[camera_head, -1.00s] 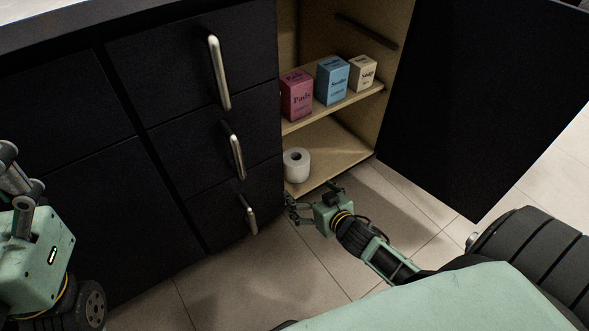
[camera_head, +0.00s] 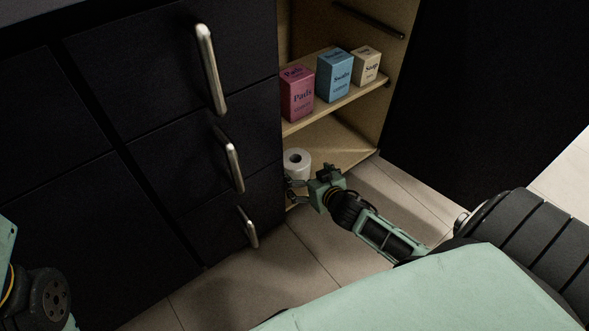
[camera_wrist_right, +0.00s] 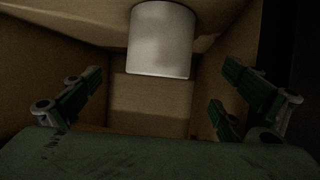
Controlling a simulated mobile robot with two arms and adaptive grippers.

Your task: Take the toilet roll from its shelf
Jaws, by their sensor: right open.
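The white toilet roll (camera_head: 297,162) stands upright on the bottom shelf (camera_head: 343,157) of the open cabinet, at its left side. My right gripper (camera_head: 291,190) is just in front of the roll, low at the shelf's front edge. In the right wrist view the roll (camera_wrist_right: 161,41) is ahead at the top centre, beyond the spread fingers (camera_wrist_right: 165,95). The right gripper is open and empty, apart from the roll. Of my left arm only a part shows at the left edge of the head view; its fingers are out of frame.
A pink box (camera_head: 297,94), a blue box (camera_head: 334,75) and a cream box (camera_head: 366,65) stand on the shelf above. The dark open door (camera_head: 480,110) is to the right. Drawers with metal handles (camera_head: 228,160) are to the left. The floor (camera_head: 290,270) in front is clear.

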